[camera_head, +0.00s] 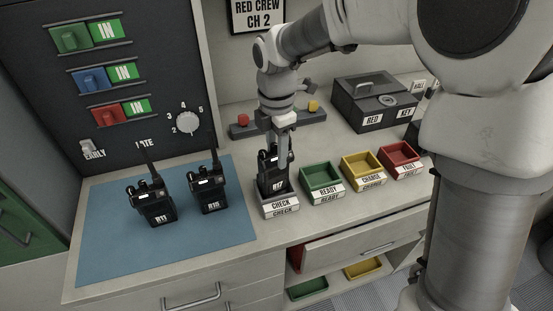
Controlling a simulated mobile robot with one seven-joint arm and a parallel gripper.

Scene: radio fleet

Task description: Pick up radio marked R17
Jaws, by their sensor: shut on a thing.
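My gripper (280,150) points down and is shut on a black radio (270,180) at the grey CHECK stand (281,206). The radio is upright, its lower end in or just above the stand; I cannot tell which. The gripper covers part of its front, and I cannot read its mark. Two more black radios stand on the blue mat (110,245): a left radio (157,208), whose label looks like R11, and a right radio (210,194), whose label is too small to read surely.
Green READY (321,189), yellow CHARGE (363,184) and red FAULT (403,171) trays stand right of the stand. A black key box (374,114) is behind them. A panel with switches (103,75) rises at left. An open drawer (365,250) is below the counter.

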